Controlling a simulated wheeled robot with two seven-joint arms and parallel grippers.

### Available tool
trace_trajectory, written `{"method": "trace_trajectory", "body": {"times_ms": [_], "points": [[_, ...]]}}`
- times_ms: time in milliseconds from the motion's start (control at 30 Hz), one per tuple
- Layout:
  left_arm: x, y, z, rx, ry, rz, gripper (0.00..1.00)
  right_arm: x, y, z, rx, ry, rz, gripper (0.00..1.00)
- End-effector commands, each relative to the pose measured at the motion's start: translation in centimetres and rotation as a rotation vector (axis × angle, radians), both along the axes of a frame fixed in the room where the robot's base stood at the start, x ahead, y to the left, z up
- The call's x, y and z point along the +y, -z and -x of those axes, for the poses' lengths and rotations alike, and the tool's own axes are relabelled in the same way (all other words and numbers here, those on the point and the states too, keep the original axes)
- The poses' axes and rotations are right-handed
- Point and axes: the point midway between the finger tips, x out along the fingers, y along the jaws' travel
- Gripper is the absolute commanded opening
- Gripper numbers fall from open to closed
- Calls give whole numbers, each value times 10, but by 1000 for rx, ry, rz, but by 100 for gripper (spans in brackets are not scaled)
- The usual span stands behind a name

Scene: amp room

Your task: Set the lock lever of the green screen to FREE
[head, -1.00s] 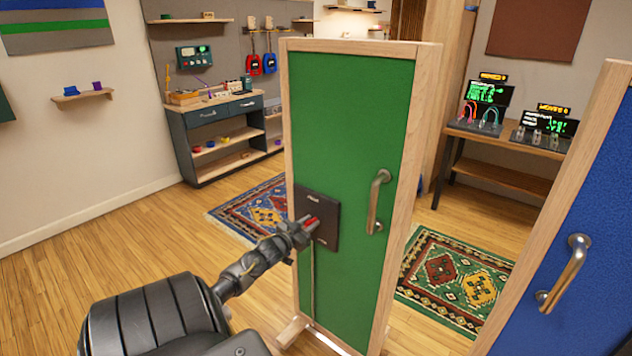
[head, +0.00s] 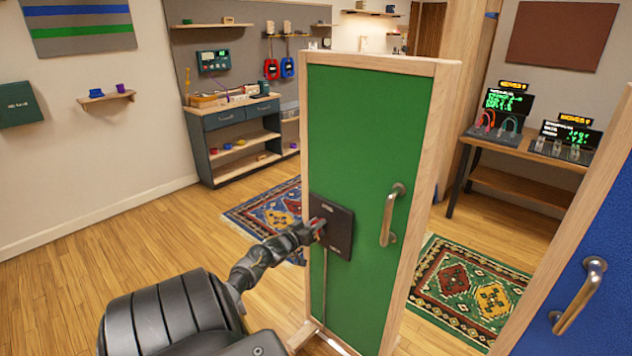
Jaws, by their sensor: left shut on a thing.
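The green screen (head: 365,120) stands upright in a wooden frame in the middle of the head view. A dark lock plate (head: 340,232) with small lettering is on its left side, below mid-height. My left gripper (head: 316,228) is at the left part of this plate, shut on the small red lock lever (head: 319,224). The gripper covers most of the lever, and the lettering is too small to read, so its setting cannot be told. A metal handle (head: 391,214) is on the right side of the screen. My right gripper is not in view.
A blue screen (head: 565,265) with a metal handle (head: 580,295) stands close at the right. Patterned rugs lie behind the green screen. A dark workbench (head: 235,138) and a wooden table (head: 525,150) with displays stand farther back. Open wooden floor is at the left.

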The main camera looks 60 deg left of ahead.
Motion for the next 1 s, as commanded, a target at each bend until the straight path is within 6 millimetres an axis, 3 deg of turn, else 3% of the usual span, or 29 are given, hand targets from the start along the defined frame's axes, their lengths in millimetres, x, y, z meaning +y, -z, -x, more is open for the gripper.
{"method": "trace_trajectory", "body": {"times_ms": [300, 333, 467, 800, 1000], "points": [[-1, 4, 1, 6, 1, 8, 0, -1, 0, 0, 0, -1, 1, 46], [-1, 4, 1, 7, 0, 8, 28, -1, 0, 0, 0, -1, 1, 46], [-1, 3, 1, 5, 0, 6, 45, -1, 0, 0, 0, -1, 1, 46], [-1, 2, 3, 2, 1, 3, 46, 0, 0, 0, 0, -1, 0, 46], [-9, 2, 29, 4, 2, 2, 46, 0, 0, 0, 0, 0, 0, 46]]}}
